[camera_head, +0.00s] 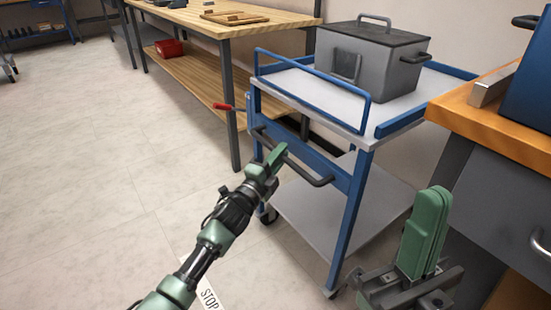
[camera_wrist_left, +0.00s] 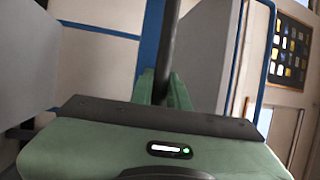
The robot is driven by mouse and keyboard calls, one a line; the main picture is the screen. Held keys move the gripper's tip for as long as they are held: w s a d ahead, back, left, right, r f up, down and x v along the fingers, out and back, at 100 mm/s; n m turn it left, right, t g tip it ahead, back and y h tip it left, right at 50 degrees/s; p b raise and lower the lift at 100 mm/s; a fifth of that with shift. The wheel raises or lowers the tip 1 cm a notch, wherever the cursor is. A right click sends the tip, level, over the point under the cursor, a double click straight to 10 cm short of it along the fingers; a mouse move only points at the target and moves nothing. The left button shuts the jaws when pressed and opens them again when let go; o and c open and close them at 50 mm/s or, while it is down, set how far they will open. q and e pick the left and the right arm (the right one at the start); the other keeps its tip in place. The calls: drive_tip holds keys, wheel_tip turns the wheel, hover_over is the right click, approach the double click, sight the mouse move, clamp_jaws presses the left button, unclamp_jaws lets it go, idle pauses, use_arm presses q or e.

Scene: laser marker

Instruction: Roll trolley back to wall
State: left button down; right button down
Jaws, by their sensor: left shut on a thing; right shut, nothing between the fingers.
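The trolley (camera_head: 358,205) is a blue-framed cart with two grey shelves, standing between a wooden workbench and an orange-topped cabinet. A dark push handle (camera_head: 316,180) runs along its near side. My left gripper (camera_head: 275,160) is shut on this handle; the dark bar also shows between the green fingers in the left wrist view (camera_wrist_left: 167,55). A grey box (camera_head: 372,62) with a dark lid and handles sits on the trolley's top shelf. My right gripper (camera_head: 428,225) is shut and empty, at the lower right, in front of the cabinet and apart from the trolley.
The wooden workbench (camera_head: 225,28) stands left of the trolley, with a red bin (camera_head: 169,48) on its lower shelf. The orange-topped cabinet (camera_head: 490,135) is close on the right. The wall (camera_head: 460,30) is behind. A STOP floor marking (camera_head: 208,296) lies in front; the left floor is clear.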

use_arm(q)
drive_tip(key=shift+d+r, duration=0.15)
drive_tip(key=shift+r, duration=0.05)
drive_tip(key=c, duration=1.4)
unclamp_jaws()
drive_tip(key=shift+d, duration=0.1)
drive_tip(key=shift+o, duration=0.2)
drive_tip(key=shift+w+d+f, duration=0.1)
drive_tip(key=shift+w+f, duration=0.05)
drive_tip(key=shift+f, duration=0.05)
drive_tip(key=shift+s+a, duration=0.3)
drive_tip(key=p+v, duration=0.3)
drive_tip(key=v, duration=0.4)
